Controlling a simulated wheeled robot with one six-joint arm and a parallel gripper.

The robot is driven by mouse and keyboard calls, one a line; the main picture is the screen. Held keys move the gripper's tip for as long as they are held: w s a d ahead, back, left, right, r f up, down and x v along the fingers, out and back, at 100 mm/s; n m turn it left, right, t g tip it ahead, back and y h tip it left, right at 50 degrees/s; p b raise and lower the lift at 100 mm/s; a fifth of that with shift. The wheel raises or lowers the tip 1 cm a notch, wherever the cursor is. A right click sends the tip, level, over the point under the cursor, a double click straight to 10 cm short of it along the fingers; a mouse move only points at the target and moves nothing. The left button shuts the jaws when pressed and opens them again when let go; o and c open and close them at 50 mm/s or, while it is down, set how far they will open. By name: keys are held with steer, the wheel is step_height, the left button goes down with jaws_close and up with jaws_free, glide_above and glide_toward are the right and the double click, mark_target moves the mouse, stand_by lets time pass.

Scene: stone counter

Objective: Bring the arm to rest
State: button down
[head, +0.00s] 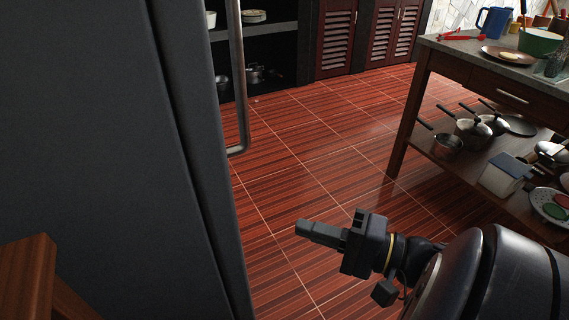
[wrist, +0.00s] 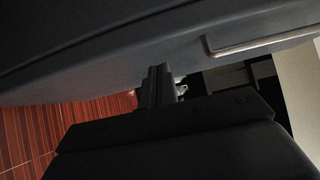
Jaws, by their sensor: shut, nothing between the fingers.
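My gripper (head: 305,228) is in the lower middle of the head view, at the end of my arm that comes in from the lower right. Its fingers are together and hold nothing. It points left toward the grey fridge-like cabinet (head: 95,120), with red floor showing around it. In the wrist view the gripper fingers (wrist: 159,72) are seen from behind, with the dark cabinet front (wrist: 100,50) close ahead and above. I cannot tell the exact gap between the fingertips and the cabinet.
A metal door handle (head: 239,80) runs down the cabinet's edge. A wooden island with a stone counter (head: 465,45) stands at the right, with pots on its lower shelf. A wooden piece (head: 25,280) is at lower left. The tiled floor (head: 310,150) between is clear.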

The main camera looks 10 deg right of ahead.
stand_by(0.4)
steer(key=w+d+b+x, duration=0.1)
steer(key=x, duration=1)
steer(key=shift+w+g, duration=0.3)
steer(key=shift+a+r, duration=0.1)
stand_by(0.3)
